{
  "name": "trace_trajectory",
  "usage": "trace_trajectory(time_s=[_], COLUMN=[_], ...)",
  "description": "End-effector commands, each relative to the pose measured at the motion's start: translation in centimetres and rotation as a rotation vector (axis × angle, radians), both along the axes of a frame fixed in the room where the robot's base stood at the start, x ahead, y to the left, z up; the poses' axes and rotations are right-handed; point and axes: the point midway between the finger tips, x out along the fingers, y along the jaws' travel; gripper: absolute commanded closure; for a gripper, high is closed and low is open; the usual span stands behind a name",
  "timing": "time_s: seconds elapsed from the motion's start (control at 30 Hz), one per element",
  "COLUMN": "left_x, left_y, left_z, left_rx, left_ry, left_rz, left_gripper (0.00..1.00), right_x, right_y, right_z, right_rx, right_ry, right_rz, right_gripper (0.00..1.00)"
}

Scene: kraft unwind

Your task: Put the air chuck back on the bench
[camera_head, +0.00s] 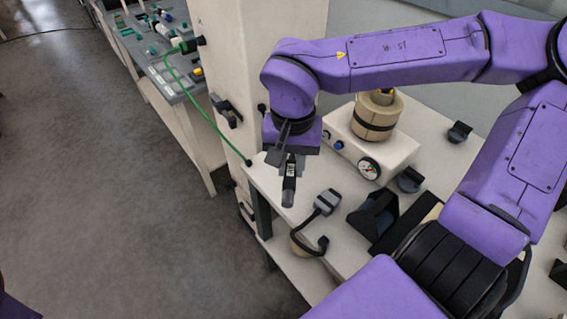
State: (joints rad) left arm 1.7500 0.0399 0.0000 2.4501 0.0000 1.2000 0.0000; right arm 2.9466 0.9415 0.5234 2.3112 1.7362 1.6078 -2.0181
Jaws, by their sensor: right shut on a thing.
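My right gripper (286,158) points down over the left front part of the pale bench (425,115). It is shut on a small dark grey and black piece with a white mark, which I take to be the air chuck (289,190). The piece hangs upright below the fingers. I cannot tell for sure whether its lower end touches the bench top. The fingers partly hide its upper end. My left gripper is out of view.
A white box with a gauge (369,168) carries a tan roll (376,112) behind the gripper. A grey-headed tool with a black curved part (326,203) lies at the bench's front edge. A black holder (374,213) stands right. A green hose (190,98) hangs left.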

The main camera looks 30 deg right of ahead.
Motion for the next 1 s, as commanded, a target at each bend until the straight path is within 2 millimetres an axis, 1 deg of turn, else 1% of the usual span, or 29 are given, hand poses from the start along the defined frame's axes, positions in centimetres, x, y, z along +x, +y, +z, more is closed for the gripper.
trace_trajectory(time_s=[0.27,0.3,0.43,0.67,0.7,0.8,0.87,1.0], left_x=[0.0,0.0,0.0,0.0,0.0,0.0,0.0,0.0], left_y=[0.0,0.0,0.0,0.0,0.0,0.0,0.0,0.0], left_z=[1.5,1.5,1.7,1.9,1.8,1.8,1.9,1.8], left_rx=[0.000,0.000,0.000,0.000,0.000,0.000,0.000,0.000], left_ry=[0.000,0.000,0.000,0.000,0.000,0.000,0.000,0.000], left_rz=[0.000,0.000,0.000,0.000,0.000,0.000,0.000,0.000], left_gripper=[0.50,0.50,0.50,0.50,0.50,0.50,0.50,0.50], right_x=[6.9,7.7,9.7,11.6,11.6,11.5,11.6,11.6], right_y=[-3.9,-4.4,-5.5,-6.5,-6.5,-6.5,-6.5,-6.4], right_z=[-3.3,-4.2,-7.1,-9.9,-10.8,-12.2,-12.6,-12.6], right_rx=[-0.005,-0.005,-0.004,-0.005,-0.005,-0.005,-0.003,-0.003], right_ry=[0.003,0.005,0.003,0.000,0.002,-0.001,-0.002,-0.004], right_rz=[-0.006,-0.005,-0.003,-0.001,0.001,-0.001,-0.002,-0.002], right_gripper=[1.00,1.00,1.00,1.00,1.00,1.00,1.00,1.00])
